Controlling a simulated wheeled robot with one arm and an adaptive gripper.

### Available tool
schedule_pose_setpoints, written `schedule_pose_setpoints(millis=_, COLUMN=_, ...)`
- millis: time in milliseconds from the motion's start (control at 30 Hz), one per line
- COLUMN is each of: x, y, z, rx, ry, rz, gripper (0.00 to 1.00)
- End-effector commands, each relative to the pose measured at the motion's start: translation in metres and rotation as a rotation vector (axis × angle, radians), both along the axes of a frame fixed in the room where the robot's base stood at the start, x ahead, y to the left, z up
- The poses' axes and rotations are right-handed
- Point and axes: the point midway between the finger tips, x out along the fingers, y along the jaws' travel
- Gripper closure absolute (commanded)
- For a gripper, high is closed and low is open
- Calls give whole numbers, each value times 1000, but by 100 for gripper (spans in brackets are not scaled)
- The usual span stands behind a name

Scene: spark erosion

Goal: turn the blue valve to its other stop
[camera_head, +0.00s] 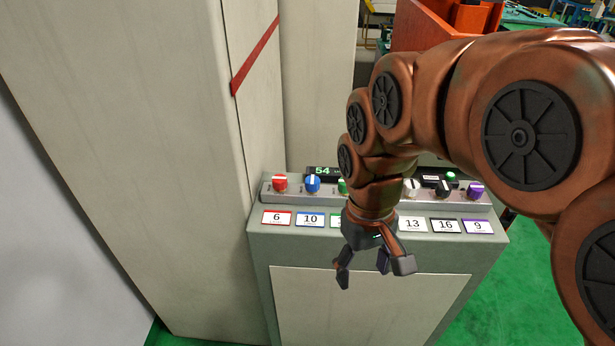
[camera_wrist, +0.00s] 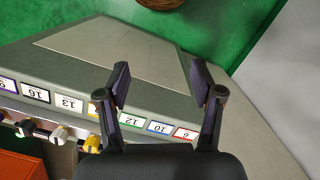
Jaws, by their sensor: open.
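The blue valve (camera_head: 312,184) is a small blue knob with a white mark, second from the left in the row on the grey console (camera_head: 257,242). Its label "10" with a blue border (camera_head: 310,219) is below it, and this label also shows upside down in the wrist view (camera_wrist: 159,127). The knob itself is hidden in the wrist view. My gripper (camera_head: 374,270) is open and empty, fingers pointing down, in front of the console and to the right of the blue valve, apart from it. In the wrist view its two fingers (camera_wrist: 160,82) are spread over the console front.
A red knob (camera_head: 280,183) is left of the blue valve and a green knob (camera_head: 342,186) right of it, partly behind my arm. White (camera_head: 411,187), black (camera_head: 443,187) and purple (camera_head: 475,191) knobs are farther right. A display (camera_head: 322,170) reads 54. A tall pale cabinet (camera_head: 130,120) closes the left side.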

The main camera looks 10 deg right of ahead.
Motion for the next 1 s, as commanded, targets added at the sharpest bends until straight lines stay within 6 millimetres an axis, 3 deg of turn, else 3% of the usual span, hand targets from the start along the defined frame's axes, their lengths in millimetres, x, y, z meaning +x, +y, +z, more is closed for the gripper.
schedule_pose_setpoints(millis=100, x=42, y=2, z=8, rx=7, ry=-15, rz=47, gripper=34)
schedule_pose_setpoints(millis=467, x=157, y=4, z=20, rx=24, ry=-56, rz=174, gripper=34)
schedule_pose_setpoints(millis=800, x=260, y=2, z=12, rx=28, ry=-95, rz=279, gripper=34)
schedule_pose_setpoints(millis=1000, x=308, y=0, z=2, rx=25, ry=-114, rz=326, gripper=34)
